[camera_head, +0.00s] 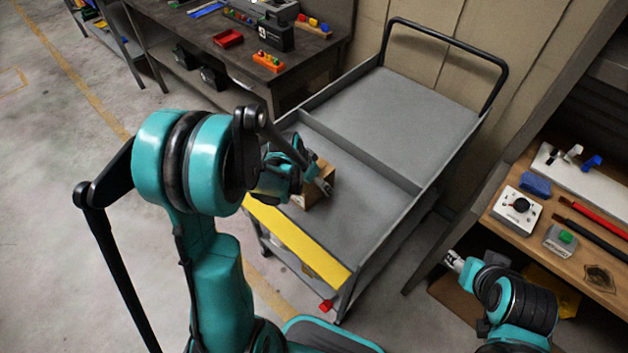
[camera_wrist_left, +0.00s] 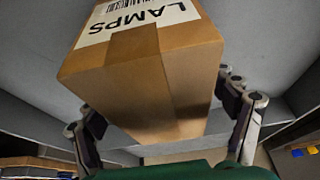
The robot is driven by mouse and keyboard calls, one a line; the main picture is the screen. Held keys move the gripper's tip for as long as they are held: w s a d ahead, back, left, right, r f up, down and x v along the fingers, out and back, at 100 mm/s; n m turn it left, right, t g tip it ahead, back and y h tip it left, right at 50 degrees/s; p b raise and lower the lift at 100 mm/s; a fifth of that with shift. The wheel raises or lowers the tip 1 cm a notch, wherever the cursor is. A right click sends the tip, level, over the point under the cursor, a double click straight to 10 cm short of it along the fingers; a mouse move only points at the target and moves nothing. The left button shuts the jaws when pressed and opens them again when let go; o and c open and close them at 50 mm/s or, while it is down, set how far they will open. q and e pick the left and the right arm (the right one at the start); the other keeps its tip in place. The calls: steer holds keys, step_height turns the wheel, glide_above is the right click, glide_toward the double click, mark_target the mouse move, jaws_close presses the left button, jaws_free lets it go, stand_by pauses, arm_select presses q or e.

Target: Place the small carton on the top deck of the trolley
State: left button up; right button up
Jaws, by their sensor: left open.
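The small brown carton (camera_head: 320,192) shows on the near section of the grey trolley's top deck (camera_head: 352,224), partly hidden by my left gripper. In the left wrist view the carton (camera_wrist_left: 150,80) carries a white label reading LAMPS and sits between the fingers. My left gripper (camera_head: 318,178) is open around it, with a visible gap at the right finger; contact at the left finger is unclear. The carton seems to rest on the deck, but its underside is hidden. My right gripper (camera_head: 453,260) is apart from the trolley at lower right; its opening is too small to tell.
A low divider (camera_head: 362,153) crosses the deck; the far section (camera_head: 412,100) is empty. The trolley has a black handle (camera_head: 445,42) and a yellow front edge (camera_head: 297,240). A workbench (camera_head: 305,62) with parts stands behind left. A wooden shelf (camera_head: 505,237) with devices is at right.

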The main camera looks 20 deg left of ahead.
arm_select(q)
steer(key=p+v, duration=0.4)
steer(key=v, duration=0.7)
steer(key=shift+s+r+p, duration=0.25)
steer(key=shift+r+p, duration=0.1)
steer(key=shift+r, duration=0.25)
steer(key=s+d+r+n+t, duration=0.1)
steer(key=s+d+r+n, duration=0.1)
steer(key=s, duration=0.4)
steer(key=s+d+r+n+t+y, duration=0.1)
steer(key=s+d+r+t, duration=0.1)
steer(key=s+d+r, duration=0.3)
steer(key=shift+s+d+r+n, duration=0.35)
steer(key=shift+s+r, duration=0.25)
steer(key=shift+r, duration=0.2)
steer(key=shift+f+b, duration=0.35)
